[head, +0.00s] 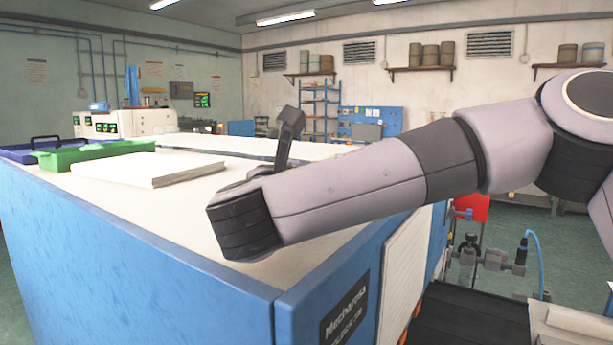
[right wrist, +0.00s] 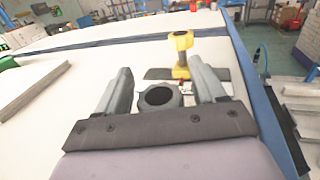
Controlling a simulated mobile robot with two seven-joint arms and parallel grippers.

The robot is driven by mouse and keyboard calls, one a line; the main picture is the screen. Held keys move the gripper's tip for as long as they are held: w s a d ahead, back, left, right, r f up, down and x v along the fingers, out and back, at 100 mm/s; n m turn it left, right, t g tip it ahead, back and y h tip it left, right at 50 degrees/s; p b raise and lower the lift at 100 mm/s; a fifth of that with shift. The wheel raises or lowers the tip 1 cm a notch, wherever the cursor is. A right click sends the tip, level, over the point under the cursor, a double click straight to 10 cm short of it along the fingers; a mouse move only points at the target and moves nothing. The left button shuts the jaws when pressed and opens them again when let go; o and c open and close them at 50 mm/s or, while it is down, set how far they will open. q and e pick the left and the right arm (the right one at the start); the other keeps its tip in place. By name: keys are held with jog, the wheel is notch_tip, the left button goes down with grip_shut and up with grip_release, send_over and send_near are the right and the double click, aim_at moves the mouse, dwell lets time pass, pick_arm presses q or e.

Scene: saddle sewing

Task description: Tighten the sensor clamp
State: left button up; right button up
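In the right wrist view my right gripper (right wrist: 161,70) is open, with its two grey fingers spread wide over the white worktop. A grey, many-sided ring (right wrist: 144,101) with a dark hole shows between the fingers, touching neither; I cannot tell its height relative to them. The frames do not make clear which part is the sensor clamp. In the head view my right arm hides these parts. My left gripper is out of view.
The blue-sided bench (head: 130,240) has a white top. A white slab (head: 150,169), a green tray (head: 96,153) and a blue tray (head: 18,152) lie at its left. White machines (head: 140,121) stand behind. Pipe fittings (head: 490,259) are at the right.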

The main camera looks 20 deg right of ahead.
jog(key=shift+f, duration=0.1)
jog(key=shift+s+a, duration=0.2)
jog(key=b+v, duration=0.2)
jog(key=v, duration=0.4)
jog(key=shift+s+a, duration=0.15)
jog(key=shift+s, duration=0.15)
